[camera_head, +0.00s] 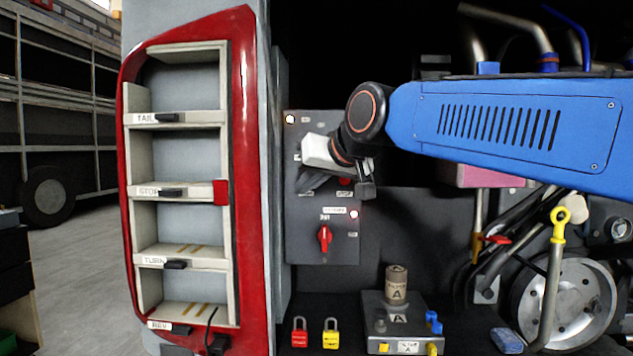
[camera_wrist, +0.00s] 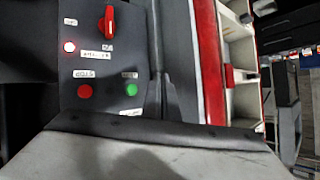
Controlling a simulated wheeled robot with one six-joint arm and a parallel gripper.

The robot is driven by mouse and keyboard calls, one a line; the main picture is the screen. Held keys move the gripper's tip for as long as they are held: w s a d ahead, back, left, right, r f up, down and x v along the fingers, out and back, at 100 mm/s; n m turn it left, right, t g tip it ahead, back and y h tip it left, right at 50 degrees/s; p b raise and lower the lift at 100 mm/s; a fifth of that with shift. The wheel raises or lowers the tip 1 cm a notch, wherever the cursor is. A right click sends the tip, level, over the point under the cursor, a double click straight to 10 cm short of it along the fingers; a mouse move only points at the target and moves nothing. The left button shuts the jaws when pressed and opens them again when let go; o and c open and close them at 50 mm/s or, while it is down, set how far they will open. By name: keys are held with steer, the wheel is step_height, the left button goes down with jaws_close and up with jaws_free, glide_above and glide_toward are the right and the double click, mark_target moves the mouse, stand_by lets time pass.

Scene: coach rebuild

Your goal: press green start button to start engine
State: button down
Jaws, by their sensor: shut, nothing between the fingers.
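The green start button (camera_wrist: 131,90) shows in the wrist view on a dark control panel (camera_head: 300,235), below a small white label. The red stop button (camera_wrist: 85,91) is to its left; its edge also shows in the head view (camera_head: 345,181). My gripper (camera_wrist: 160,92) is shut and empty. In the wrist view its fingers appear just right of the green button, over the panel's edge region; I cannot tell how far they are from the surface. In the head view my gripper (camera_head: 306,183) covers the place of the green button.
A red rotary switch (camera_head: 324,238) and a lit indicator (camera_head: 354,214) are on the panel's lower part. A red-framed lamp housing (camera_head: 255,180) stands left of the panel. Padlocks (camera_head: 300,333) and a filter block (camera_head: 400,315) are below. Engine hoses and a pulley (camera_head: 575,305) are at right.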

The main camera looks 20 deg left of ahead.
steer(key=shift+a+r, duration=0.2)
steer(key=shift+a, duration=0.1)
steer(key=w+a, duration=0.2)
steer(key=w, duration=0.6)
steer(key=shift+w, duration=0.25)
steer(key=shift+w, duration=0.2)
stand_by(2.1)
steer(key=shift+w+a, duration=0.1)
steer(key=shift+w, duration=0.1)
steer(key=shift+w+a, duration=0.1)
steer(key=shift+w, duration=0.4)
stand_by(0.9)
steer(key=shift+s, duration=0.15)
steer(key=shift+s+d, duration=0.2)
steer(key=shift+s, duration=0.55)
